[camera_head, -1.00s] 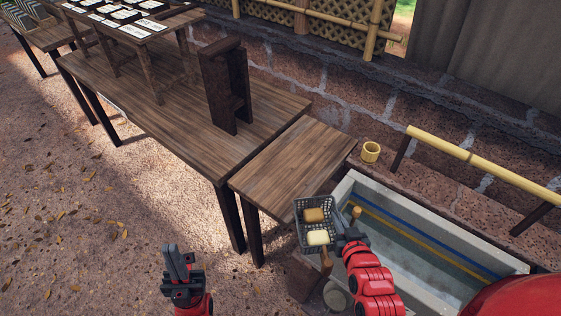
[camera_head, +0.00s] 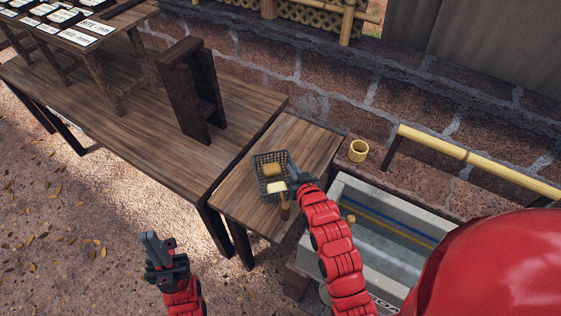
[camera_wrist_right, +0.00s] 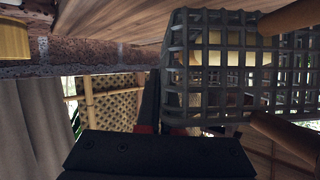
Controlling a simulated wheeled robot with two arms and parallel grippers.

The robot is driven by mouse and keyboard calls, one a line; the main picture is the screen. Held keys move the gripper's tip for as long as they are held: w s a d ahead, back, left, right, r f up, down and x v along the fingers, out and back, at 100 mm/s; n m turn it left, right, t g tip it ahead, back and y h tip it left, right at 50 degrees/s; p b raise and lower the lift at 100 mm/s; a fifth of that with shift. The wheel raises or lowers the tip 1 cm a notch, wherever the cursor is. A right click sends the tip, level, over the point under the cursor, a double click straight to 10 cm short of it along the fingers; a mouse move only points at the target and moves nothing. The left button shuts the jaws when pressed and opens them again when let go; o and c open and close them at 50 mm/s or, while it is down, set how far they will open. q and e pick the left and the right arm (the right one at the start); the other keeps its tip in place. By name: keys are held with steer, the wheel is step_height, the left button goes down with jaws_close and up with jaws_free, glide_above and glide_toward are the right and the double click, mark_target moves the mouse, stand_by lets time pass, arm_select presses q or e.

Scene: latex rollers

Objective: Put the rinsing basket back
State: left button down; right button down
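The rinsing basket (camera_head: 259,186) is a dark grey mesh basket with a tan block (camera_head: 272,170) and a pale yellow block (camera_head: 276,187) in it. A brown wooden handle (camera_head: 285,211) shows at its near side. My right gripper (camera_head: 295,180) is shut on the basket's right side, over the small wooden table (camera_head: 240,208). The mesh (camera_wrist_right: 215,65) fills the upper right of the right wrist view, beside the gripper's dark finger (camera_wrist_right: 148,105). I cannot tell whether the basket touches the tabletop.
A stone water basin (camera_head: 395,215) with blue and yellow strips lies right of the small table. A yellow cup (camera_head: 358,151) stands on the stone ledge. A larger table (camera_head: 110,95) with a dark wooden stand (camera_head: 190,92) is at left. The small table's far part is clear.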

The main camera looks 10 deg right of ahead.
mark_target(282, 165)
steer(key=w, duration=0.1)
steer(key=w+a+p, duration=0.1)
steer(key=w, duration=0.1)
steer(key=w+a, duration=0.1)
steer(key=w, duration=0.1)
steer(key=shift+w+f, duration=0.1)
steer(key=shift+f, duration=0.1)
steer(key=shift+w+a+p, duration=0.2)
steer(key=shift+w+p, duration=0.15)
steer(key=shift+w, duration=0.05)
step_height(282, 165, down, 3)
steer(key=shift+s+r+p, duration=0.1)
steer(key=shift+p, duration=0.85)
steer(key=shift+f, duration=0.45)
steer(key=shift+f, duration=0.1)
steer(key=c, duration=1.1)
jaws_free()
steer(key=shift+d, duration=0.1)
